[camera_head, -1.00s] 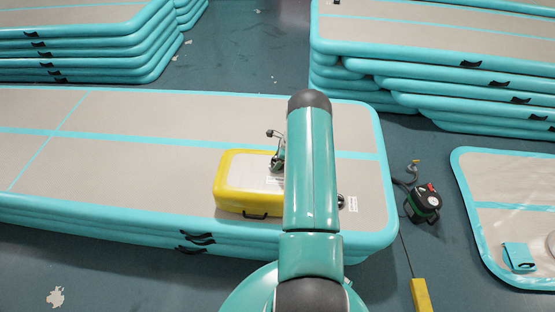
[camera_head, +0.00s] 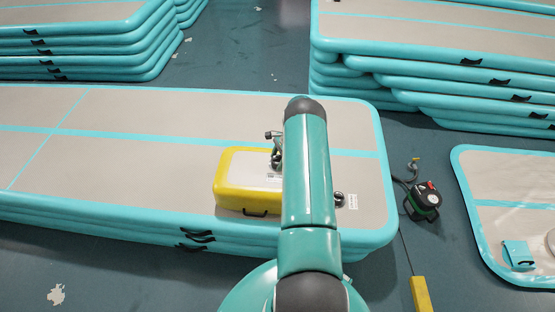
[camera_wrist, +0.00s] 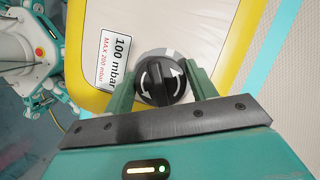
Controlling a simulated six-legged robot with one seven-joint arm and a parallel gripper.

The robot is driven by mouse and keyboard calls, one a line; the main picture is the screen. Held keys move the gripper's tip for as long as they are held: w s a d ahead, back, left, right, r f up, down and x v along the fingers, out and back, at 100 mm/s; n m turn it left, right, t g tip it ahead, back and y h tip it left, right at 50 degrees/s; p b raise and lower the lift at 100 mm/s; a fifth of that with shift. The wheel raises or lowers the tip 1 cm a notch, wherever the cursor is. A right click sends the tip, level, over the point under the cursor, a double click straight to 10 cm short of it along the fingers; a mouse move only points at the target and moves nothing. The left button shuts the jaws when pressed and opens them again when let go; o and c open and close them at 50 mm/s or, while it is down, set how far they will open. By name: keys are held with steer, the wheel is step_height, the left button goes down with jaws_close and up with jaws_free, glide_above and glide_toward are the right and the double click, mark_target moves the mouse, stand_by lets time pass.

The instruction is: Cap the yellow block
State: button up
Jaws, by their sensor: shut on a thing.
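The yellow block (camera_head: 229,181) lies on the long inflatable track in the head view, with yellow sides, a pale top and a black handle in front. In the wrist view its pale top (camera_wrist: 211,38) carries a label reading 100 mbar, max 200 mbar. My gripper (camera_wrist: 161,88) has its two green fingers on either side of a black round cap (camera_wrist: 162,84) with white arrows, shut on it. The cap is over a grey ring (camera_wrist: 152,54) on the block's top; I cannot tell whether it is seated. My arm hides the block's right part in the head view.
The block rests on a stacked beige and teal track (camera_head: 120,110). A black and green pump (camera_head: 422,202) stands on the floor to the right, near another flat track (camera_head: 500,190). More stacked tracks (camera_head: 430,60) stand behind.

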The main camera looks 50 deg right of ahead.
steer(key=n+g, duration=0.1)
steer(key=n, duration=0.2)
steer(key=shift+n+g, duration=0.4)
steer(key=shift+n, duration=0.6)
steer(key=n+g, duration=0.1)
steer(key=n, duration=0.1)
steer(key=shift+n, duration=0.3)
steer(key=shift+n+g, duration=0.4)
steer(key=shift+n, duration=0.6)
steer(key=o, duration=1)
steer(key=shift+o, duration=0.2)
steer(key=shift+r, duration=0.1)
steer(key=v, duration=1.3)
steer(key=shift+r, duration=0.3)
